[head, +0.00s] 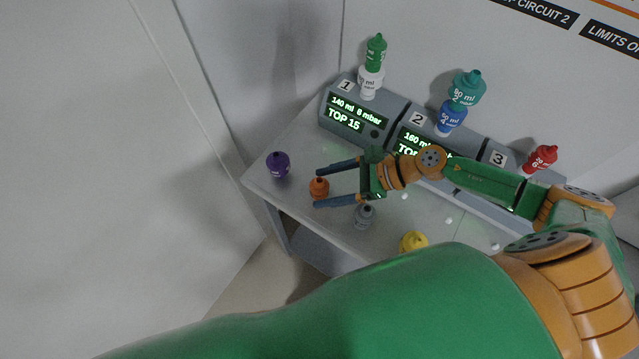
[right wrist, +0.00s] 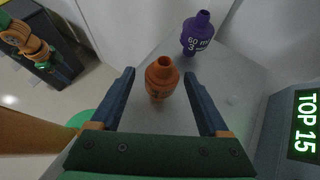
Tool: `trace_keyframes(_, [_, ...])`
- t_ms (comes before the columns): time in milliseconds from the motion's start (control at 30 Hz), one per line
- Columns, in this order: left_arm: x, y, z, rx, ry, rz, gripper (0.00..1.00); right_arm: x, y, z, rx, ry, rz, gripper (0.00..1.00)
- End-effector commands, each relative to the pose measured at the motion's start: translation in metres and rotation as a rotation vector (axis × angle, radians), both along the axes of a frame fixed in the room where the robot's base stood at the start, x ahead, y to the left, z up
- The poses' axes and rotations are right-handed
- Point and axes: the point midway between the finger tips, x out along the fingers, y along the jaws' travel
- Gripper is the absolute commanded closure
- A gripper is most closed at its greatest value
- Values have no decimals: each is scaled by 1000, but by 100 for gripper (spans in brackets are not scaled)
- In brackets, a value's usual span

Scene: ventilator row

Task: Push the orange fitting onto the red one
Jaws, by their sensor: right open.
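The orange fitting (head: 319,187) stands upright on the table near its left edge. My right gripper (head: 318,184) is open, with its two dark blue fingers on either side of the orange fitting. In the right wrist view the orange fitting (right wrist: 161,78) sits between the fingertips (right wrist: 160,85), with gaps on both sides.
A purple fitting (head: 278,165) stands just beyond the orange one. A grey fitting (head: 364,215) and a yellow fitting (head: 413,242) stand nearer. Green on white (head: 371,83) and teal on blue (head: 451,117) fittings stack on units 1 and 2.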

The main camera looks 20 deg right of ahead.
Motion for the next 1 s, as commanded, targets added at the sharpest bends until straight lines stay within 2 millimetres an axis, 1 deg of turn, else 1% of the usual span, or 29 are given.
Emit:
trace_keyframes(100, [1, 0, 1, 1, -2, 0, 50, 4, 9, -5, 1, 0, 1, 21])
trace_keyframes(200, [2, 0, 1, 0, -4, 0, 50, 4, 12, -8, 0, 1, 2, 21])
trace_keyframes(767, [4, 0, -2, -1, -7, 0, 50, 6, 12, -8, 0, 0, 1, 21])
trace_keyframes(800, [4, 0, -2, -1, -8, 0, 50, 6, 12, -8, 1, 1, 0, 27])
trace_keyframes(867, [4, 0, -2, -1, -8, 0, 50, 6, 12, -8, 1, 1, 0, 43])
trace_keyframes(900, [4, 0, -2, -1, -8, 0, 50, 6, 12, -8, 1, 1, 0, 54])
trace_keyframes(967, [4, 0, -2, -1, -8, 0, 50, 6, 12, -8, 1, 1, 0, 70])
trace_keyframes(1000, [4, 0, -2, -1, -8, 0, 50, 6, 12, -8, 1, 1, 0, 81])
